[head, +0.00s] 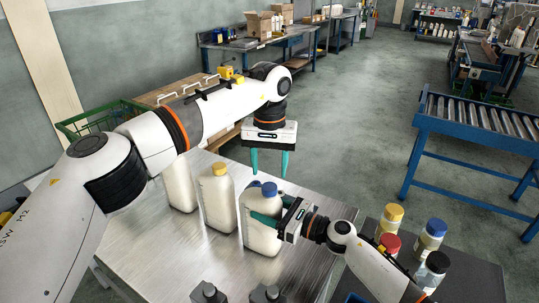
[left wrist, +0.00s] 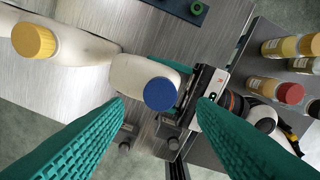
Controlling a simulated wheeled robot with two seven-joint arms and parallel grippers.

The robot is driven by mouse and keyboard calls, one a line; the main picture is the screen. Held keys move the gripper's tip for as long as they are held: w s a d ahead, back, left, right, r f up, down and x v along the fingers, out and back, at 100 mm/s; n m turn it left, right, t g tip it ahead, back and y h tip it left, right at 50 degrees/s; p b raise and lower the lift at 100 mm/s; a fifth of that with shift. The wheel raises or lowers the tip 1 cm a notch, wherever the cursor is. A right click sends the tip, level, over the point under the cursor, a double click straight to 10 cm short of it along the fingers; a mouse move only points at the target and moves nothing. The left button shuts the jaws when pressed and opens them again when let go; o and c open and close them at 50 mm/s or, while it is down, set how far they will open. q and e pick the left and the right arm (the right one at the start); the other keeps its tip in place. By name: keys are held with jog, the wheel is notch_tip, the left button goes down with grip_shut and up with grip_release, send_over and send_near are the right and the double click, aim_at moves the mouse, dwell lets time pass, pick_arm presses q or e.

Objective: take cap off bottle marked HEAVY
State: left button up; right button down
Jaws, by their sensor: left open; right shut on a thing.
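A white bottle (head: 262,236) with a blue cap (head: 269,188) stands upright on the metal table. My right gripper (head: 272,218) is shut on its upper body from the right. My left gripper (head: 269,174) is open above and beyond the blue cap, pointing down. In the left wrist view the blue cap (left wrist: 160,94) appears between its spread fingers (left wrist: 163,101), apart from them. A white bottle (head: 217,205) with a yellow cap (head: 219,169) stands to the left, and another white bottle (head: 180,188) farther left has its top hidden by my left arm. No HEAVY marking is readable.
The metal table (head: 160,245) has dark fittings (head: 208,292) at its front. On a dark surface at the right stand several small jars, including one with a red lid (head: 389,243) and one with a blue lid (head: 436,227). A blue roller conveyor (head: 470,125) stands beyond.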

aim_at(269, 186)
pick_arm(q)
jog(key=shift+f, duration=2.6)
jog(key=c, duration=1.1)
jog(key=shift+o, duration=0.2)
